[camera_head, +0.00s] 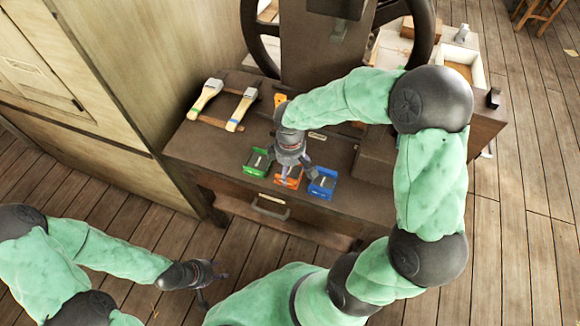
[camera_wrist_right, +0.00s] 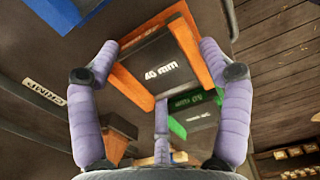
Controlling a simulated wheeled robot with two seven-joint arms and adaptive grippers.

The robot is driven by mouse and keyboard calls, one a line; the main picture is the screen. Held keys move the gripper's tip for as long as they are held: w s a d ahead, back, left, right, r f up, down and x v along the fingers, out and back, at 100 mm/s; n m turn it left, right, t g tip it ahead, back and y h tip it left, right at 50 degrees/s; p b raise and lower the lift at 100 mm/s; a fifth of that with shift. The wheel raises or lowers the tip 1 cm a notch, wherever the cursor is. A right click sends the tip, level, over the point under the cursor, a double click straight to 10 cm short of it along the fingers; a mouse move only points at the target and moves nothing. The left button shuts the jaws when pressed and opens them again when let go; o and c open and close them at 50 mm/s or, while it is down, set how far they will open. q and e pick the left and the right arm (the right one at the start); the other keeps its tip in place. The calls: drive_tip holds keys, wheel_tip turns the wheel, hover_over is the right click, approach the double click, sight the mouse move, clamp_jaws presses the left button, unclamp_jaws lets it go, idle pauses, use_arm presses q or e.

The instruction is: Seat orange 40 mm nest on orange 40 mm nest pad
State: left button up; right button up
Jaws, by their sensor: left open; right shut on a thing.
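The orange 40 mm nest (camera_head: 287,183) stands at the bench's front, between a green and a blue nest. In the right wrist view its orange body (camera_wrist_right: 188,40) has a dark top marked "40 mm". My right gripper (camera_head: 291,166) reaches down from above and is shut on this nest, with fingers at its sides in the wrist view (camera_wrist_right: 160,70). I cannot tell whether the nest is lifted. A small orange patch (camera_head: 280,99) shows by the press column, partly behind my right arm; I cannot tell if it is the pad. My left gripper (camera_head: 211,287) is open and empty, low over the floor.
The green nest (camera_head: 257,161) and blue nest (camera_head: 322,183) stand close on either side. The press column (camera_head: 318,50) and handwheel (camera_head: 262,40) rise behind. Bare bench (camera_head: 215,146) lies left of the nests.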

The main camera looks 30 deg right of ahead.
use_arm(q)
drive_tip(key=shift+f, duration=0.15)
use_arm(e)
drive_tip(key=shift+f, duration=0.15)
drive_tip(key=o, duration=1.5)
wheel_tip(320, 180, up, 12)
use_arm(q)
drive_tip(key=shift+s, duration=0.1)
